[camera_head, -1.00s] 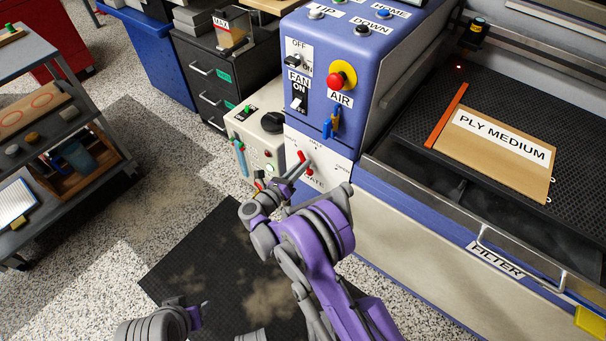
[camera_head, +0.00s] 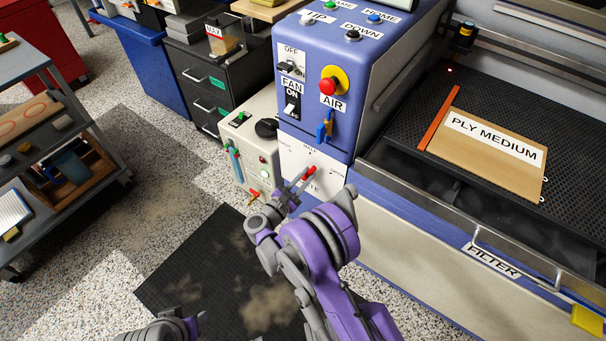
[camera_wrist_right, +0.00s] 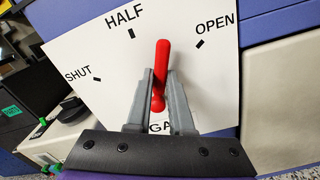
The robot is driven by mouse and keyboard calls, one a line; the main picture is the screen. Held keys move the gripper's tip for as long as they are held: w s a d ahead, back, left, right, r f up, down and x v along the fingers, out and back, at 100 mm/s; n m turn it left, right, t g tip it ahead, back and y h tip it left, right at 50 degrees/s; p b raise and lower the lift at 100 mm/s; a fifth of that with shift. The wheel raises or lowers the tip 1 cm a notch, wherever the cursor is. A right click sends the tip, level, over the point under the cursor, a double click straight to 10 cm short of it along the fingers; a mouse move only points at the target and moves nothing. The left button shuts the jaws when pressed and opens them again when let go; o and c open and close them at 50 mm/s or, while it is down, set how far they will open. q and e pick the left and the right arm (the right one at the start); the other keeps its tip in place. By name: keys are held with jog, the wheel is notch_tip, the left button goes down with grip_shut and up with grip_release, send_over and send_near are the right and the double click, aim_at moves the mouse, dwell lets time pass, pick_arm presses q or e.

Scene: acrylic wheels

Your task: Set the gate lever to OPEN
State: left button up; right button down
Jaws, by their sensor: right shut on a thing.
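The red gate lever (camera_wrist_right: 162,62) stands on a white plate (camera_wrist_right: 106,88) marked SHUT, HALF and OPEN. In the right wrist view it points up, between the HALF and OPEN marks. My right gripper (camera_wrist_right: 160,85) is shut on the lever, with one grey finger on each side. In the head view the red lever (camera_head: 309,171) shows at the tips of my right gripper (camera_head: 298,184), low on the blue machine. My left arm's end (camera_head: 180,325) is cut off at the bottom edge; its jaws cannot be made out.
A beige box (camera_head: 250,140) stands left of the plate. The machine bed with a PLY MEDIUM board (camera_head: 490,150) is at the right.

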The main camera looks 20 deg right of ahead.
jog(key=shift+s+d+f+m+b, duration=0.15)
jog(key=shift+s+d+f+m, duration=0.1)
jog(key=shift+m, duration=0.75)
jog(key=shift+s+d+f+m+b, duration=0.1)
jog(key=shift+s+f+m, duration=0.15)
jog(key=shift+m, duration=0.75)
jog(key=shift+s+d+f+m+b, duration=0.15)
jog(key=shift+d+f+m, duration=0.1)
jog(key=shift+m, duration=0.75)
jog(key=c, duration=0.8)
grip_release()
jog(key=shift+a, duration=0.15)
jog(key=p+v, duration=0.1)
jog(key=v, duration=0.9)
jog(key=shift+s+a+p, duration=0.25)
jog(key=shift+s+p, duration=0.05)
